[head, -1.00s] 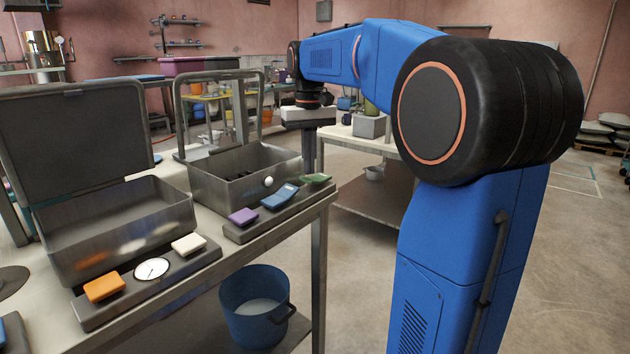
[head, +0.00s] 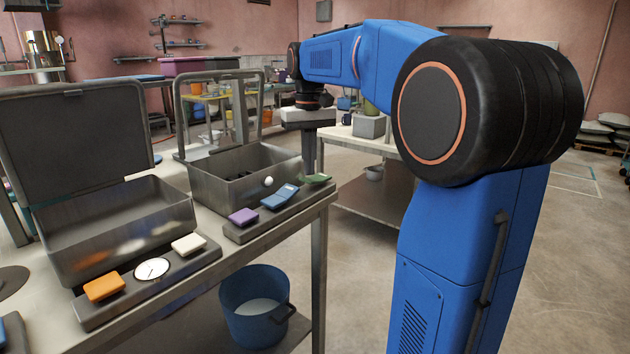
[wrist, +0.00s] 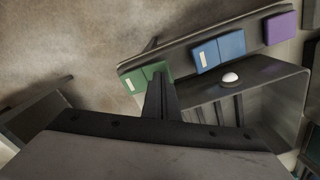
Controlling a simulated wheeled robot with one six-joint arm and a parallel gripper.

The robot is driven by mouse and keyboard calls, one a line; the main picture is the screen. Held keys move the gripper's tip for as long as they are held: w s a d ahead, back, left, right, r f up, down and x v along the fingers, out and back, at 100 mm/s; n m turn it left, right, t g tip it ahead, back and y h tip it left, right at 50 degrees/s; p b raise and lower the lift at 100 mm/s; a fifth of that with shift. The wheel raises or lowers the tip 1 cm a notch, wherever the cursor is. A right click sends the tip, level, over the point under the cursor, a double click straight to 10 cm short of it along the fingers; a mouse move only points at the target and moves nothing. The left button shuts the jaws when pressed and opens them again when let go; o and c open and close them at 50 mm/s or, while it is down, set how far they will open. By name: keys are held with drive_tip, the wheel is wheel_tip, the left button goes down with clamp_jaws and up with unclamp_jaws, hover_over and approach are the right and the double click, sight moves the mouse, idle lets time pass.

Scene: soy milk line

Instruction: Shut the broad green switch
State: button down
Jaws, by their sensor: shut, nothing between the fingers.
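The broad green switch (head: 316,179) sits at the far right end of a dark switch strip on the bench edge. In the wrist view the green switch (wrist: 135,79) shows two halves with a pale mark on the left one. My gripper (head: 309,168) is shut and empty and points down behind the strip's far end in the head view. In the wrist view my shut fingers (wrist: 159,80) overlap the right edge of the green switch. I cannot tell whether they touch it.
The same strip carries a blue switch (head: 279,197) and a purple switch (head: 243,217). A metal box (head: 236,185) with a white knob (head: 268,181) and raised lid frame stands behind it. A nearer strip has an orange switch (head: 104,287), a dial (head: 152,269) and a white switch (head: 189,244).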

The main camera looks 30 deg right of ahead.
sight(309, 179)
drive_tip(key=shift+f, duration=0.75)
idle(0.5)
drive_tip(key=shift+r, duration=0.1)
wheel_tip(309, 179, up, 7)
idle(1.0)
idle(0.4)
drive_tip(key=s+a+f+n+t, duration=0.1)
drive_tip(key=s+a+f, duration=0.4)
drive_tip(key=s+f, duration=0.7)
drive_tip(key=s+a+f+n+t, duration=0.1)
drive_tip(key=s+a+f+t, duration=0.2)
drive_tip(key=s+f, duration=0.9)
drive_tip(key=s+a, duration=0.2)
drive_tip(key=s, duration=0.2)
drive_tip(key=shift+s+a+f+t, duration=0.2)
drive_tip(key=shift+a+f+t, duration=0.2)
drive_tip(key=shift+a, duration=0.15)
